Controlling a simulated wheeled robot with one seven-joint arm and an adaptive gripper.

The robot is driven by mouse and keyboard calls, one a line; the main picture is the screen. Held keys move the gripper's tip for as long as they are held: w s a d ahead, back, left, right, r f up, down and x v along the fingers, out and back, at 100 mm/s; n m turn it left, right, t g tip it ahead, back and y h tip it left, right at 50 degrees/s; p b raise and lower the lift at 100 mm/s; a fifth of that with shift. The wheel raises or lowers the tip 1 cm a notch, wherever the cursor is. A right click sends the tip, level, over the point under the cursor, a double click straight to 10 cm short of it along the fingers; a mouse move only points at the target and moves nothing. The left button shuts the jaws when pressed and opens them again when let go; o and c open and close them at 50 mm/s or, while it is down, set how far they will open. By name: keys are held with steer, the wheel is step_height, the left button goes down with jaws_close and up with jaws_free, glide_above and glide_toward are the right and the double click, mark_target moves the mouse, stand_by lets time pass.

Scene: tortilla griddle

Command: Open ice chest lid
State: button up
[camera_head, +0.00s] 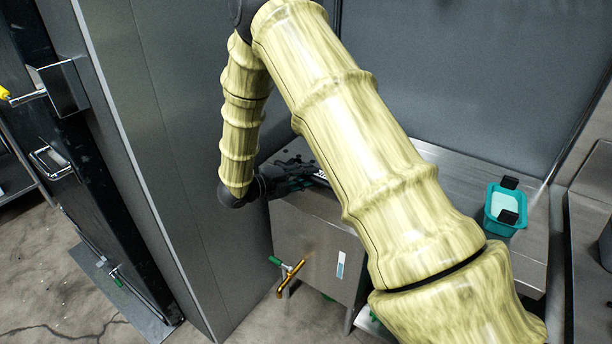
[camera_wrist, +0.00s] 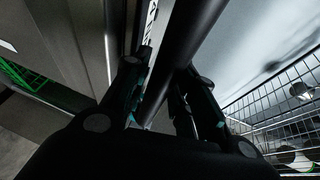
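The ice chest (camera_head: 312,235) is a steel box with a brass tap on its front, standing below and behind my arm in the head view. My gripper (camera_head: 293,172) is at the top of the chest, partly hidden by my arm. In the wrist view my gripper (camera_wrist: 162,75) has its two dark fingers apart, with a thick black bar (camera_wrist: 196,25), likely the lid handle, running between them. The right fingertip looks close to the bar, and a narrow gap seems to show by the left one. I cannot tell whether the fingers press on it. The lid is mostly hidden.
A tall grey panel (camera_head: 165,150) stands just left of the chest. A steel counter (camera_head: 455,180) extends right, with a teal container (camera_head: 503,212) on it. In the wrist view a wire basket (camera_wrist: 285,105) is at the right.

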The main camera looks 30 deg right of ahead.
jaws_close()
steer(key=shift+r, duration=0.1)
